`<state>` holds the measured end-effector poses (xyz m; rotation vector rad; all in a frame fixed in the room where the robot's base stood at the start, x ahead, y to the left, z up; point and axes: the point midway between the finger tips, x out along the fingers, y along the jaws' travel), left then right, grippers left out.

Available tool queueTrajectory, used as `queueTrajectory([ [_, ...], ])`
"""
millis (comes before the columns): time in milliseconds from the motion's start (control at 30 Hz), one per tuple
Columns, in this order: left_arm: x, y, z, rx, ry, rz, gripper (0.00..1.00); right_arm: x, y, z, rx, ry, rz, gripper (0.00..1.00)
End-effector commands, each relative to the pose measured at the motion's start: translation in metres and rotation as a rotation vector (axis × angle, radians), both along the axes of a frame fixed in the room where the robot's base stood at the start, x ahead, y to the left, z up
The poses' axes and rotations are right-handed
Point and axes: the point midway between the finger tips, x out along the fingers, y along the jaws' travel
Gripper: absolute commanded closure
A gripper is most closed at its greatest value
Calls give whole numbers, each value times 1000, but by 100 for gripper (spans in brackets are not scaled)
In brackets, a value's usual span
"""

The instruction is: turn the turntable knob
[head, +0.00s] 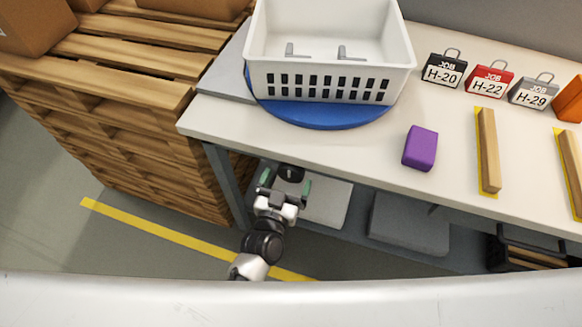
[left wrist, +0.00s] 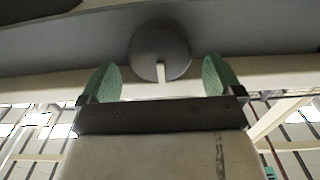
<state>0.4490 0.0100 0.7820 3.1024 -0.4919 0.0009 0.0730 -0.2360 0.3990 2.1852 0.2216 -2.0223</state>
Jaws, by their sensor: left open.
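The knob is a dark grey round disc with a pale pointer mark. In the left wrist view the knob (left wrist: 160,45) is just beyond and between the two green fingertips, with the pointer toward my gripper. My left gripper (left wrist: 161,75) is open, with a gap between each finger and the knob. In the head view the left gripper (head: 286,184) is below the table's front edge, by a dark round part (head: 291,172) that looks like the knob. The blue turntable (head: 322,115) lies on the table under a white basket (head: 330,40). My right gripper is not in view.
A purple block (head: 420,148), wooden strips (head: 488,150) and several job tags (head: 443,70) are on the white table (head: 370,152). Stacked pallets (head: 130,100) stand close at the left. A lower shelf with grey panels (head: 410,220) is under the table.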

Motion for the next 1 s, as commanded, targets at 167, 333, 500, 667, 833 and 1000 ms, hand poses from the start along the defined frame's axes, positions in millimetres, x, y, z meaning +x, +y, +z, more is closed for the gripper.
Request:
queueTrajectory([
  [167,25,-8,0,0,0,0,5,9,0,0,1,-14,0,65],
  [333,35,-11,0,1,1,0,5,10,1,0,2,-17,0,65],
  [500,37,-12,0,1,1,0,5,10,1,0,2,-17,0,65],
  [667,37,-12,0,0,1,0,13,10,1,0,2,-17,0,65],
  [833,36,-12,0,0,1,0,39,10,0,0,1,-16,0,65],
  [1000,36,-12,0,-9,4,0,52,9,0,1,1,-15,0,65],
])
